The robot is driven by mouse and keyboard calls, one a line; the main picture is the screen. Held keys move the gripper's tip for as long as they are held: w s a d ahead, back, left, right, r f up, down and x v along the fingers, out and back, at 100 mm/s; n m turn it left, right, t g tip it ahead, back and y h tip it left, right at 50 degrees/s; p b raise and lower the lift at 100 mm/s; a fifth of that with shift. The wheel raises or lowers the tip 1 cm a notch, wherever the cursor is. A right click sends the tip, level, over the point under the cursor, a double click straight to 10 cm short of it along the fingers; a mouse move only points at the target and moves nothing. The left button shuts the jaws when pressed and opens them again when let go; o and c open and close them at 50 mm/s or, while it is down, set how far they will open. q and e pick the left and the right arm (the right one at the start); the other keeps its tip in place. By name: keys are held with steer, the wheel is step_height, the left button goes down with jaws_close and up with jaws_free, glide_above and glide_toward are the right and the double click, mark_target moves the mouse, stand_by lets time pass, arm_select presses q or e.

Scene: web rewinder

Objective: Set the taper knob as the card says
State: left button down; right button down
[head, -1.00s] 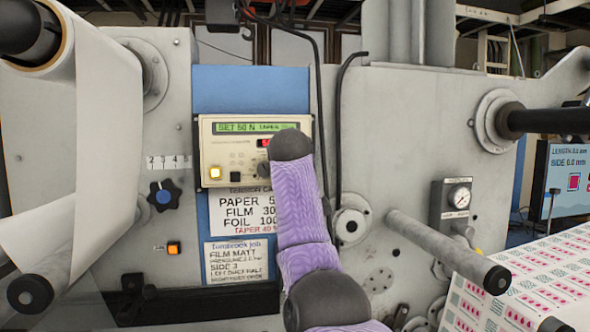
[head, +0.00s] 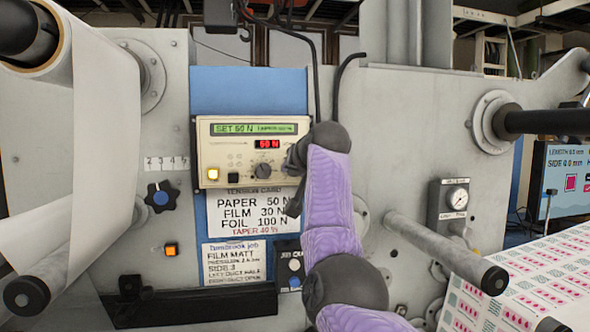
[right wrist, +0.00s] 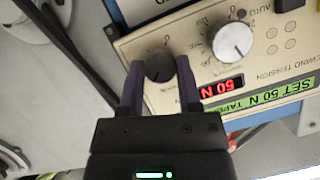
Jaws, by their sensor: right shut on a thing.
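The cream rewind tension panel (head: 222,150) has a green display (head: 258,129) reading SET 50 N, with taper figures too small to read surely. A red readout (head: 267,144) shows 50 N. The small dark knob (right wrist: 158,66), which I take as the taper knob, sits between the two fingers of my right gripper (right wrist: 160,72), shut on it. In the head view my right gripper (head: 291,164) covers that knob. The tension card (head: 240,212) reads PAPER 50 N, FILM 30 N, FOIL 100 N, TAPER 40 %. My left gripper is out of view.
A larger knob with a pale face (right wrist: 232,42) is close beside the gripper. The job card (head: 235,262) reads FILM MATT. A black star knob (head: 161,196), an orange button (head: 171,249) and a roller bar (head: 440,250) stand out from the machine.

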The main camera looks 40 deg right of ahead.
steer(key=shift+d+f+m+t+y+b, duration=0.15)
steer(key=shift+m+t+y, duration=0.5)
steer(key=shift+m, duration=0.65)
steer(key=shift+a+f+m+t+y+b, duration=0.15)
steer(key=shift+m+t+y, duration=0.45)
steer(key=shift+m, duration=0.7)
steer(key=shift+d, duration=0.1)
steer(key=shift+c, duration=1.4)
jaws_free()
steer(key=shift+r, duration=0.1)
steer(key=shift+s, duration=0.1)
